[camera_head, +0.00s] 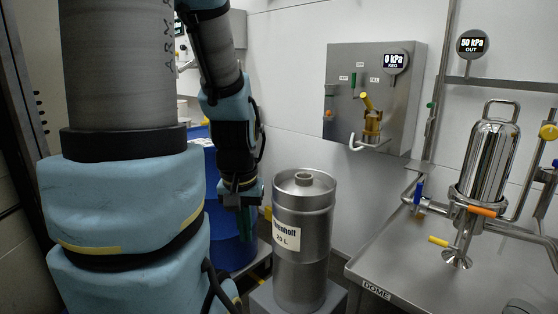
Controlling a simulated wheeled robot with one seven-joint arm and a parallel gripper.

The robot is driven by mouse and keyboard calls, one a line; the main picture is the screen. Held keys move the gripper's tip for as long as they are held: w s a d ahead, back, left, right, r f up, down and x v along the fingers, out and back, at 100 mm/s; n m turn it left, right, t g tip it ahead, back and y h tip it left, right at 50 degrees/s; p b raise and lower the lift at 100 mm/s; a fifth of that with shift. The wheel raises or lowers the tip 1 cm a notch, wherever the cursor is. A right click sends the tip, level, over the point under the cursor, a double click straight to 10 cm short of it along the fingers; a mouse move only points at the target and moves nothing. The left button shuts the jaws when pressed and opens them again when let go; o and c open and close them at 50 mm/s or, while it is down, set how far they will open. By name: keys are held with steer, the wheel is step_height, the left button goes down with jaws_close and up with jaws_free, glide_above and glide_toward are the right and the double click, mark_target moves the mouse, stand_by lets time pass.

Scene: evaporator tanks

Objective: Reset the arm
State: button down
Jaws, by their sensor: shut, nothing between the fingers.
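My arm fills the left of the head view, with its large padded links in front and the forearm hanging down behind them. My gripper (241,222) points down at the lower end of the forearm. It is dark, small and partly lost against the blue drum behind it. Its fingers are shut with nothing held. It is just left of the steel keg and appears apart from it.
A steel keg (302,240) stands on a grey block. A blue drum (228,235) is behind my arm. A steel bench (420,270) with a shiny vessel (489,160) is at right. A wall panel (345,80) carries a gauge reading 0 kPa.

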step_height(320, 180, up, 19)
steer(key=p, duration=1.8)
steer(key=shift+w+d, duration=0.15)
steer(key=shift+w, duration=0.05)
